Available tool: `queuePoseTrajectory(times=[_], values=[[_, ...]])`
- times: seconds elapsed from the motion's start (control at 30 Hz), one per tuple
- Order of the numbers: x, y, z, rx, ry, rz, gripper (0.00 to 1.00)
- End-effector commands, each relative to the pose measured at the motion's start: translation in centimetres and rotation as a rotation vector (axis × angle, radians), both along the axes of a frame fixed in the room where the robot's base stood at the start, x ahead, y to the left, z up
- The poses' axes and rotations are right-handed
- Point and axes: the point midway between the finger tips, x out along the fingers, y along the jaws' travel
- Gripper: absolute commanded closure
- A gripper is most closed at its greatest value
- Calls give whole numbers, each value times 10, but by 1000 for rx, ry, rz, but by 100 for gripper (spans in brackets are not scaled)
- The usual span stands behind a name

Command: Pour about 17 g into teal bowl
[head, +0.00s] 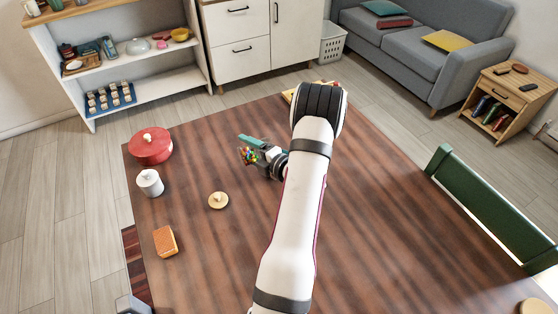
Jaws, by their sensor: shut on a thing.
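My gripper (258,156) is over the middle of the wooden table, left of my forearm. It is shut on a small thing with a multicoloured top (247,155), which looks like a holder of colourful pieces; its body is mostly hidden. A narrow teal shape (248,139) shows just behind the gripper. I cannot tell whether it is the teal bowl or part of something else. No whole teal bowl is clear on the table. I cannot tell whether anything is pouring.
On the table (380,215) are a red lidded pot (151,148), a white lidded jar (150,183), a round tan lid (218,201) and an orange-brown block (165,242). The table's right side is mostly clear. A green chair (490,205) stands at its right edge.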

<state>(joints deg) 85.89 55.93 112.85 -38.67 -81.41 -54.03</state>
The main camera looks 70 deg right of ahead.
Motion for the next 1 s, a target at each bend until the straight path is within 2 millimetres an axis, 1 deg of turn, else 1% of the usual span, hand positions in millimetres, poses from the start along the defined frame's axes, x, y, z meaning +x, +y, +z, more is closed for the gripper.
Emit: queuePoseTrajectory(times=[1.0], values=[[-1, -1, 4, 37, -46, 0, 96]])
